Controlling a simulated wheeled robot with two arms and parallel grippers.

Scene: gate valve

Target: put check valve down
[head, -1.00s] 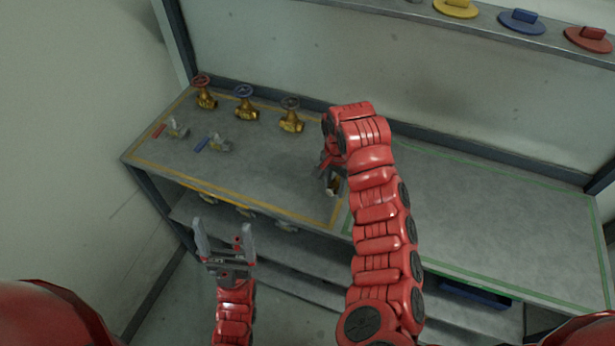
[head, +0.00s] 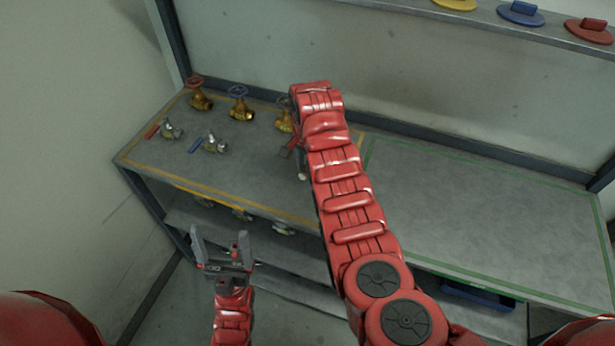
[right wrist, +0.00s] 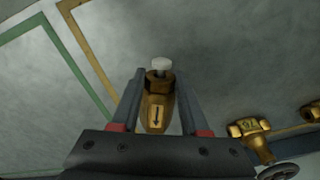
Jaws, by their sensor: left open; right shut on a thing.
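The check valve (right wrist: 157,105) is a brass body with a black arrow on its face and a pale round end. It sits between the fingers of my right gripper (right wrist: 158,95) in the right wrist view, which is shut on it. In the head view my right arm hides most of that gripper and the valve, over the right part of the yellow-outlined area. I cannot tell whether the valve touches the bench top. My left gripper (head: 222,253) is open and empty, in front of the bench's front edge.
Brass gate valves with red (head: 198,95), blue (head: 240,103) and dark handwheels stand along the back. Valves with a red lever (head: 168,131) and a blue lever (head: 213,144) lie nearer the front. The green-outlined area (head: 480,215) is clear. Several valves are on the shelf below.

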